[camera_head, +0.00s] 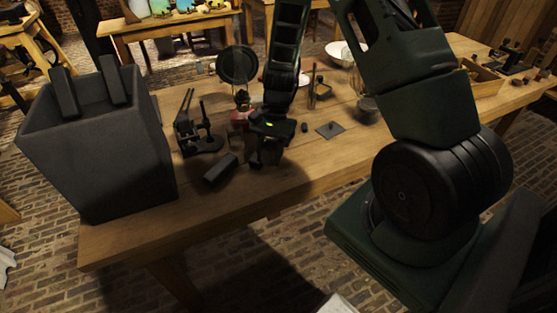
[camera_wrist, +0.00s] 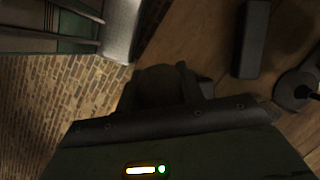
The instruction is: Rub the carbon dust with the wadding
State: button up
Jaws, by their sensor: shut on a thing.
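My gripper (camera_head: 264,158) points down over the front part of the wooden table, right of a dark block (camera_head: 220,169). In the wrist view my gripper (camera_wrist: 172,88) is dark and in shadow. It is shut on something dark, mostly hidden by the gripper. I cannot tell whether this is the wadding. I cannot make out carbon dust for certain in either view. A small dark flat square (camera_head: 330,130) lies on the table to the right of the gripper.
A large dark tapered container (camera_head: 100,150) stands at the table's left end. A dark stand (camera_head: 200,142) is behind the block. A red-based item (camera_head: 241,115), a whisk (camera_head: 364,102), a white bowl (camera_head: 341,53) and a wooden tray (camera_head: 482,78) stand farther back. The front right tabletop is fairly clear.

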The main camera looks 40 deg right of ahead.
jog(key=r+p, duration=0.1)
jog(key=p, duration=0.2)
jog(key=shift+s, duration=0.1)
jog(key=shift+s+f+p, duration=0.1)
jog(key=shift+p, duration=0.5)
